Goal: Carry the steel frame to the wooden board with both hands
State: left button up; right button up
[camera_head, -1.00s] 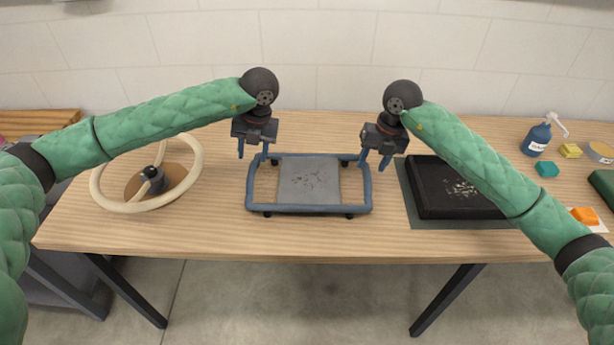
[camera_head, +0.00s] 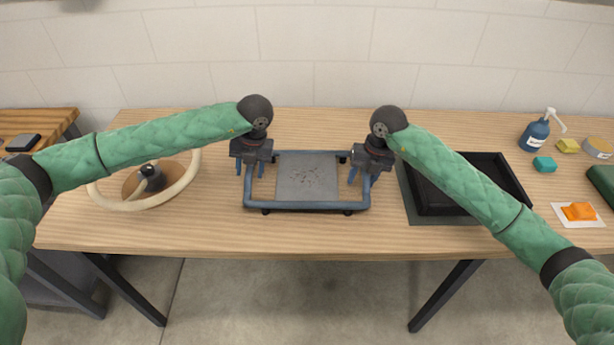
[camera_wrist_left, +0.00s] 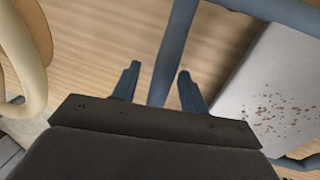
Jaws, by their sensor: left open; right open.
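The steel frame (camera_head: 300,206) is a blue-grey tubular rectangle on small dark feet, lying on the table around a grey speckled plate (camera_head: 306,180). My left gripper (camera_head: 250,170) is open at the frame's left bar. In the left wrist view its fingers (camera_wrist_left: 158,85) stand on either side of that bar (camera_wrist_left: 172,55), with visible gaps. My right gripper (camera_head: 362,178) is open at the frame's right bar; I cannot tell whether its fingers straddle it. A wooden slab (camera_head: 50,122) is at the far left; I cannot tell whether it is the wooden board.
A cream wheel (camera_head: 183,182) lies left of the frame. A black tray (camera_head: 445,206) on a dark mat (camera_head: 425,220) is close on the right. A blue bottle (camera_head: 535,135), a teal block (camera_head: 544,164) and an orange item (camera_head: 578,211) are further right. The front table strip is clear.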

pick_arm(q)
grip_shut()
pick_arm(e)
grip_shut()
pick_arm(q)
jog(key=shift+r, duration=0.1)
dwell(1.1)
